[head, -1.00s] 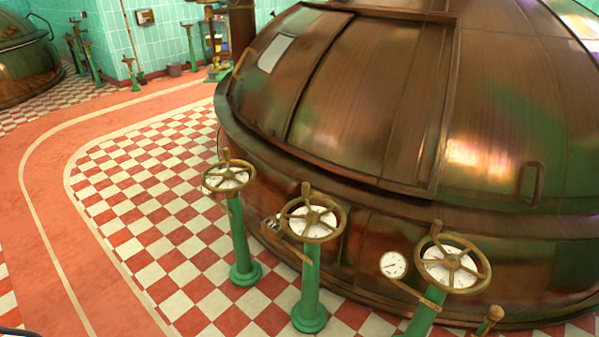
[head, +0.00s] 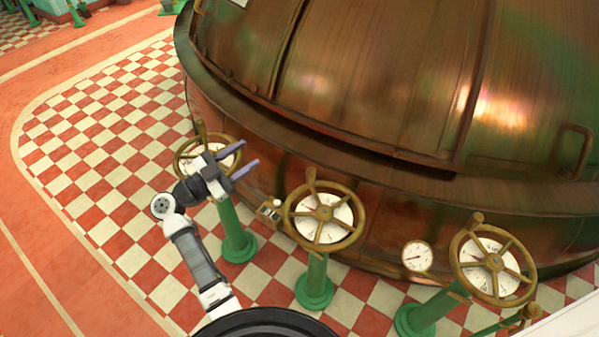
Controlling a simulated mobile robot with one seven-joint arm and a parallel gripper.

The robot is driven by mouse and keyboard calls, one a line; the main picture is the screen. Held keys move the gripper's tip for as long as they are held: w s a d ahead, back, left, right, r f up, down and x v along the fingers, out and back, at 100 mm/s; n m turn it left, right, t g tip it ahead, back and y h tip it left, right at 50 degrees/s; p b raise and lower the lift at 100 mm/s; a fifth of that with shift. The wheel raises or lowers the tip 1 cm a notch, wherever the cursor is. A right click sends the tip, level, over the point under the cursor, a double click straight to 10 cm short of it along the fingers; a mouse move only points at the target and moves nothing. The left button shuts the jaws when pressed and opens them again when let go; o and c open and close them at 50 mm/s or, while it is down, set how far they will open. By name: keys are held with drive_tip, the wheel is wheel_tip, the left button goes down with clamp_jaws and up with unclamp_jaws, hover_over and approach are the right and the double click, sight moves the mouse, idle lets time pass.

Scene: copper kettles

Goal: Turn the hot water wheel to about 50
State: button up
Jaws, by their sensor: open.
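Three brass handwheels with white dials stand on green posts in front of the copper kettle: a left wheel (head: 183,152), a middle wheel (head: 325,211) and a right wheel (head: 493,263). Each has an upright knob on its rim. The dial lettering is too small to read, so I cannot tell which is the hot water wheel. My gripper (head: 249,157) is open and empty, its two purple-grey fingers pointing right. In the picture it overlaps the left wheel and hides part of its dial and rim. I cannot see contact.
The large copper kettle (head: 370,75) fills the back right. A round gauge (head: 417,256) sits between the middle and right wheels. A small brass knob (head: 529,312) is at the lower right. The checkered floor (head: 95,150) at left is clear.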

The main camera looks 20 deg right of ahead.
drive_tip(key=s+d+f+n+g+y, duration=0.1)
drive_tip(key=s+d+f+g+y, duration=0.15)
drive_tip(key=d+f+g, duration=0.55)
drive_tip(key=d+t, duration=0.1)
drive_tip(key=d, duration=0.2)
drive_tip(key=d+f+t+p, duration=0.1)
drive_tip(key=d, duration=0.3)
drive_tip(key=d+f+t+h, duration=0.1)
drive_tip(key=d, duration=0.3)
drive_tip(key=shift+w+f+p, duration=0.1)
drive_tip(key=shift+w+p, duration=0.15)
drive_tip(key=shift+p, duration=0.05)
clamp_jaws()
